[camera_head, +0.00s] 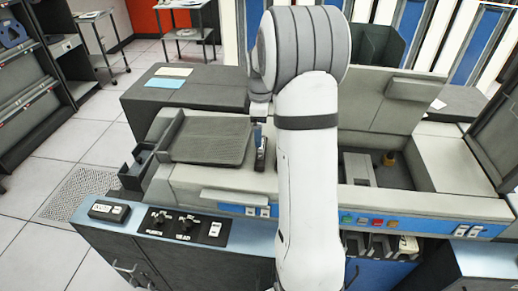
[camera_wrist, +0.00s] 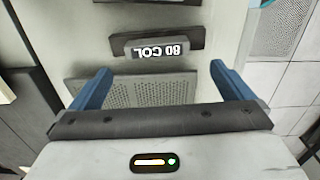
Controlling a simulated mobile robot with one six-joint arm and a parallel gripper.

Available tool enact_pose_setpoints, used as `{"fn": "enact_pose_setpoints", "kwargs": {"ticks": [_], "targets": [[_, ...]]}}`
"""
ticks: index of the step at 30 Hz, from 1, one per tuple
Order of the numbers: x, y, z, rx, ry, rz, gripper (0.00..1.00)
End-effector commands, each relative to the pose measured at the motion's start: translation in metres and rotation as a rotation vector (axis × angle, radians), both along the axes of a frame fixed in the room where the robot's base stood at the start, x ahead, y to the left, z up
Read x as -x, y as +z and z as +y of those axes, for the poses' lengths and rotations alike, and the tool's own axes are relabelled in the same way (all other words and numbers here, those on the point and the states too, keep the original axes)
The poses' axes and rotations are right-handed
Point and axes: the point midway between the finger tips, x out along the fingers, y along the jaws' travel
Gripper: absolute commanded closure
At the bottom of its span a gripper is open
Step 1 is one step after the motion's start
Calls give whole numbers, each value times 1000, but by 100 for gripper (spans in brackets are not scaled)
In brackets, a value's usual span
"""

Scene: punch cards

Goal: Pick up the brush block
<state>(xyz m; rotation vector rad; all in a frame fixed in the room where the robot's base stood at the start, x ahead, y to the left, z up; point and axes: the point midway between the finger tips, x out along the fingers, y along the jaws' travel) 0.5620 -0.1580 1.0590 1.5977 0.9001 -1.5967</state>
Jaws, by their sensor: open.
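A dark grey block with a white "80 COL" label (camera_wrist: 157,48), upside down in the wrist view, sits at a dark strip or slot in a pale machine surface. It looks like the brush block. It lies just ahead of and between the fingertips of my gripper (camera_wrist: 161,70). The two blue fingers are wide apart with nothing between them, and I see no contact with the block. In the head view my white arm hides most of the gripper, with one bluish finger showing (camera_head: 260,152). I cannot make out the block there.
A perforated plate (camera_wrist: 135,90) lies beneath my fingers. The pale machine (camera_head: 215,184) has a grey tray (camera_head: 212,140) at left and an open well at right. A small black labelled box (camera_head: 110,211) and a switch panel (camera_head: 184,225) sit on the front ledge.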

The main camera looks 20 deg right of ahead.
Motion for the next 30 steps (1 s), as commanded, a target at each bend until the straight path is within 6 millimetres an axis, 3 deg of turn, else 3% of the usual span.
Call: {"fn": "enact_pose_setpoints", "kwargs": {"ticks": [16,25,30], "targets": [[-2,-68,-7,-1,-1,4,0],[-3,-75,-7,-1,-2,1,0],[-3,-74,-7,-1,-2,1,13]]}}
